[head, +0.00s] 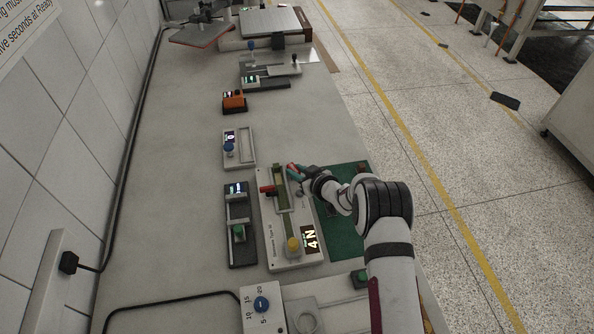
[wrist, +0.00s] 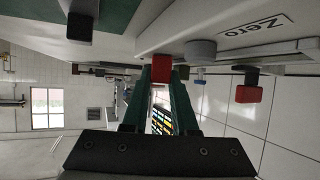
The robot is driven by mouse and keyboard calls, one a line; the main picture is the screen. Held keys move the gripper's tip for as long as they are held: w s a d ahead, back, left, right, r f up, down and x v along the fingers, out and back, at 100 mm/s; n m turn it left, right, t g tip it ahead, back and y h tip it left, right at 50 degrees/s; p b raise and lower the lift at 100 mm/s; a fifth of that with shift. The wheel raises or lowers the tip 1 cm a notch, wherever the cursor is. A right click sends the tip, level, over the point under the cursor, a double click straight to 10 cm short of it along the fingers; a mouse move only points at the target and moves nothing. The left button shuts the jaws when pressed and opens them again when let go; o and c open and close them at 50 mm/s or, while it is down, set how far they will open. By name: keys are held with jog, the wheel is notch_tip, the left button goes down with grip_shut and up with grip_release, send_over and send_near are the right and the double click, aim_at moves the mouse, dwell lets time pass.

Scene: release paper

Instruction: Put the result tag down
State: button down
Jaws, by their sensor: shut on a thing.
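My gripper (head: 296,173) is at the right side of the pale force gauge (head: 275,235), near its upper end. Its green fingers, also in the wrist view (wrist: 160,90), are shut on a small red block (wrist: 162,68), which I take to be the result tag. The red block also shows in the head view (head: 290,168), partly hidden by the fingers. The gauge display reads "4 N". A green mat (head: 343,235) lies to the right of the gauge, partly covered by my arm. I cannot tell whether the block touches anything below.
The gauge carries a red knob (head: 267,188) and a yellow knob (head: 293,244). A dark red block (head: 362,167) and a green block (head: 360,278) are at the mat's far and near ends. Several small devices, including an orange one (head: 234,101), line the bench. Free bench lies at left.

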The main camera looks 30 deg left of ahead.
jog(key=c, duration=0.7)
grip_release()
jog(key=shift+f, duration=0.1)
